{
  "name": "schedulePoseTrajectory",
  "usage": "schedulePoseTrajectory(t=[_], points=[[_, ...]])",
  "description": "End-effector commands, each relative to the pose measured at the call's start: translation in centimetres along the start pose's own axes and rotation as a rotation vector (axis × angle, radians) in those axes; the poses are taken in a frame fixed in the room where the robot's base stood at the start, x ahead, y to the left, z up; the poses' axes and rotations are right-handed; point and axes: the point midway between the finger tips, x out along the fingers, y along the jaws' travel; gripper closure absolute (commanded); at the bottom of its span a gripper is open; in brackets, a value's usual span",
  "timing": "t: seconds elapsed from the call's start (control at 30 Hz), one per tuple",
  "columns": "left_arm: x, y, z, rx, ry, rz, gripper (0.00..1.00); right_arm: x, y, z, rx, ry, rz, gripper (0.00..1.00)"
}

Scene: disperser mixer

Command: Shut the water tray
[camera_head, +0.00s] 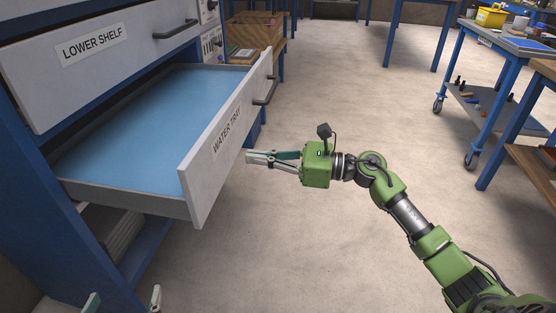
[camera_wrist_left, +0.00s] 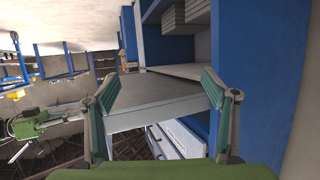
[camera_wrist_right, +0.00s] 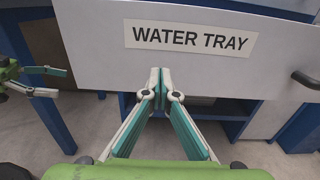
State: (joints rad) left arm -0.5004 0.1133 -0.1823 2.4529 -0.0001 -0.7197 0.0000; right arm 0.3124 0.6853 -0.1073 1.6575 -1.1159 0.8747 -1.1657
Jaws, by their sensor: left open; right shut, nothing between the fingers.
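The water tray is a drawer with a light blue inside, and it stands pulled out of the blue cabinet. Its grey front (camera_head: 240,118) carries the label WATER TRAY and a dark handle (camera_head: 266,91). The front also fills the upper part of the right wrist view (camera_wrist_right: 95,45). My right gripper (camera_head: 250,158) is shut and empty, with its fingertips close to the outer face of that front, below the label. I cannot tell whether they touch it. My left gripper (camera_head: 123,298) is open and empty below the tray's near side; its fingers also show in the left wrist view (camera_wrist_left: 160,82).
Above the tray is a drawer front (camera_head: 90,60) labelled LOWER SHELF. A wooden crate (camera_head: 252,35) stands behind the cabinet. A blue wheeled cart (camera_head: 500,90) stands at the right. The floor (camera_head: 340,90) in front of the tray is clear.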

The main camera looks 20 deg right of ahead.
Motion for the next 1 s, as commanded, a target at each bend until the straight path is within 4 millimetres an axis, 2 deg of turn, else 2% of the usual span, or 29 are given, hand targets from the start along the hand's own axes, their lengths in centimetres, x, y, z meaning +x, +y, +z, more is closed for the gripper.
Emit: schedulePoseTrajectory(t=[0.1, 0.3, 1.0], points=[[0.1, 0.0, -0.3, 0.000, 0.016, 0.001, 0.23, 2.4, 0.0, 0.1, 0.000, -0.003, 0.002, 1.00], [0.1, 0.1, -1.1, 0.000, 0.049, 0.002, 0.23, 4.7, 0.0, 0.1, 0.002, -0.002, 0.000, 1.00], [0.2, 0.3, -1.8, -0.003, 0.085, 0.005, 0.23, 5.8, 0.0, 0.0, 0.001, -0.001, -0.001, 1.00]])
